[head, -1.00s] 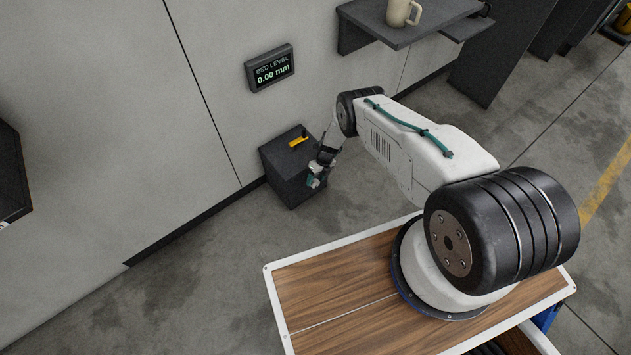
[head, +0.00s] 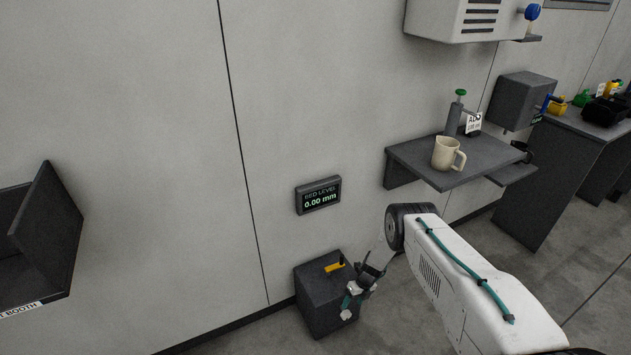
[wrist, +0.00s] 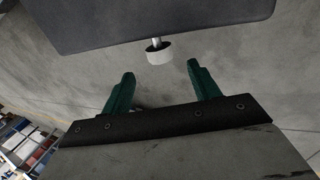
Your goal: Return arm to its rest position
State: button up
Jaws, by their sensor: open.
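My arm reaches down from the right in the head view, with my gripper (head: 355,298) low beside a dark grey box (head: 318,313) at the wall's foot. A yellow lever (head: 334,267) is on the box's top. In the wrist view my gripper (wrist: 160,72) has two green fingers, spread apart with nothing between them. A white round knob (wrist: 160,54) on a short metal shaft sticks out from a dark box face (wrist: 150,20) just ahead of the fingertips. It looks clear of both fingers; the exact distance cannot be told.
A display (head: 318,195) on the wall reads "BED LEVEL 0.00 mm". A dark shelf (head: 405,161) above my arm holds a beige mug (head: 447,153) and a green-topped device (head: 455,115). A dark bin (head: 50,235) is at the left. Open floor (head: 555,235) lies at right.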

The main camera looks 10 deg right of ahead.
jog(key=s+a+r+n+g, duration=0.1)
jog(key=s+r+n+g, duration=0.15)
jog(key=s+n, duration=0.5)
jog(key=s+r+n+g+h, duration=0.15)
jog(key=r+n, duration=0.75)
jog(key=r, duration=1.6)
jog(key=s+r+n, duration=0.2)
jog(key=r+n, duration=0.7)
jog(key=r, duration=1.5)
jog(key=s+d+r+n+t+h, duration=0.1)
jog(key=s+r+n+t, duration=0.5)
jog(key=s+r, duration=2.1)
jog(key=shift+s+r+n+t+h, duration=0.3)
jog(key=shift+s+r+n+h, duration=0.1)
jog(key=shift+s+n+h, duration=0.2)
